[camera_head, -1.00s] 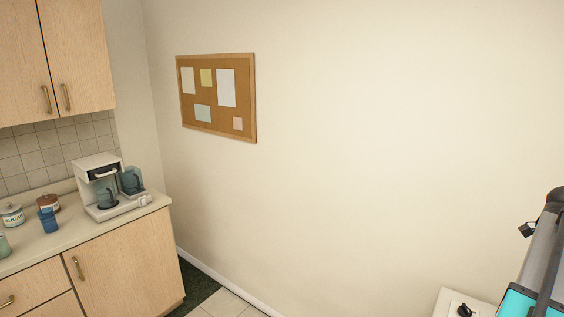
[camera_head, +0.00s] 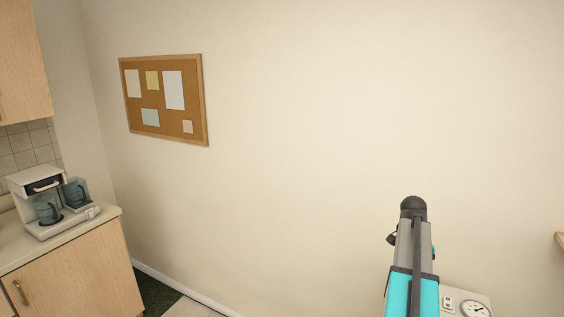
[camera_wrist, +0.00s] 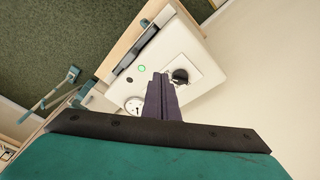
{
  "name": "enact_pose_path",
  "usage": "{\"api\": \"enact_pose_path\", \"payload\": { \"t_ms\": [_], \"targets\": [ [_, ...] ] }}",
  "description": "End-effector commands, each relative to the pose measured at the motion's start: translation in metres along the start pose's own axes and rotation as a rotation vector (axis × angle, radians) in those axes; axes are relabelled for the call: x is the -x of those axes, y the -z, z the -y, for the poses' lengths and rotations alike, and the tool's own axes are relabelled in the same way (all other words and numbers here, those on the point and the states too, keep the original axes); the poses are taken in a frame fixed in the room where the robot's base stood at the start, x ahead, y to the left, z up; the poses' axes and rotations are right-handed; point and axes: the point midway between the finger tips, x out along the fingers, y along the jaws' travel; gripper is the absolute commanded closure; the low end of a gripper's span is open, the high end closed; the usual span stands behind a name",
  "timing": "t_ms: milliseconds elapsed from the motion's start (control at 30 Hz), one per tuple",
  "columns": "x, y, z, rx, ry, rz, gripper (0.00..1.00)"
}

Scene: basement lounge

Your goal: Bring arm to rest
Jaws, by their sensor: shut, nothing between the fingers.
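My gripper (camera_wrist: 162,78) shows in the wrist view with its two dark fingers together and nothing between them. It is above a white panel (camera_wrist: 205,72) with a black knob, a small green ring and a round dial. Whether the fingertips touch the panel cannot be told. In the head view my grey and teal arm rises at the lower right in front of the wall. My fingers cannot be made out there.
White equipment with a gauge (camera_head: 475,309) stands at the lower right, close to my arm. A counter (camera_head: 75,232) with a coffee maker (camera_head: 38,205) is at the left. A corkboard (camera_head: 163,100) hangs on the wall. The wall between is bare.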

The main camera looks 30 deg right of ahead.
Motion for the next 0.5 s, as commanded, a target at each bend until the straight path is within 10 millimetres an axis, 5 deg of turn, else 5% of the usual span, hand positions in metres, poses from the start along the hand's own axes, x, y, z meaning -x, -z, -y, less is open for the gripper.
{"api": "enact_pose_path", "payload": {
  "t_ms": [500],
  "targets": [
    [-0.054, -0.213, 0.058, 0.612, 0.081, 0.038, 1.00]
  ]
}}
